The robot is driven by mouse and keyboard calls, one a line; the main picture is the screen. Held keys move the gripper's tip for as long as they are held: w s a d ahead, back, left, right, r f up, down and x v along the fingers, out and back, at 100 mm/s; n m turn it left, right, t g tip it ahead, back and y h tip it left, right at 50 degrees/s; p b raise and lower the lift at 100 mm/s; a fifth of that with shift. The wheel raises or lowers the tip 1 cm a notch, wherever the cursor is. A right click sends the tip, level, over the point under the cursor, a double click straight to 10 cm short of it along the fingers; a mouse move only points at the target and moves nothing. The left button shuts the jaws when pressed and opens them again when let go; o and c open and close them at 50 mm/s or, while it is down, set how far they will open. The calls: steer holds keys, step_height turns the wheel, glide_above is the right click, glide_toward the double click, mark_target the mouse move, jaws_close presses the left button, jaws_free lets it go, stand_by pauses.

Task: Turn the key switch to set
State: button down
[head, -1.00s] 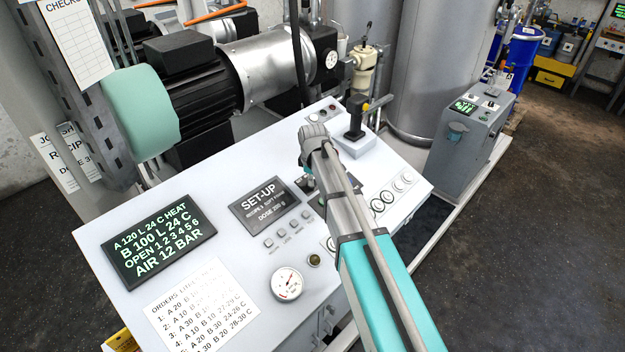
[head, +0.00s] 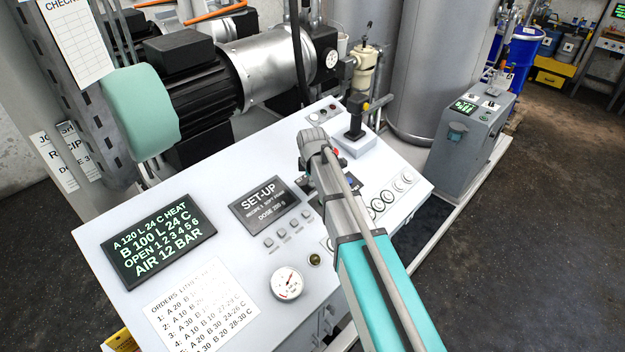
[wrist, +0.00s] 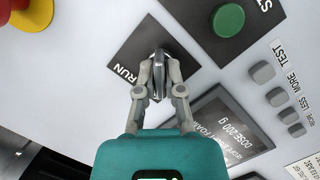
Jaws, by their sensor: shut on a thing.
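In the wrist view the key switch (wrist: 157,84) sits on a black square plate (wrist: 180,50) on the light panel. The word RUN is printed on the plate, left of the switch in that view. My gripper (wrist: 159,62) is above the plate with both fingers closed on the switch's key. The fingers cover part of the key, so its exact setting is hard to read. The SET position's label is not visible. In the head view my arm hides most of the switch. The panel display (head: 263,203) reads SET-UP.
A green button (wrist: 229,19) and a red knob on yellow (wrist: 30,12) flank the plate. Small grey buttons (wrist: 276,97) lie to the right in the wrist view. On the console stand a joystick (head: 355,128), a gauge (head: 287,283) and a green-text screen (head: 160,242).

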steer(key=c, duration=0.8)
jaws_free()
steer(key=shift+o, duration=0.2)
steer(key=shift+m, duration=0.3)
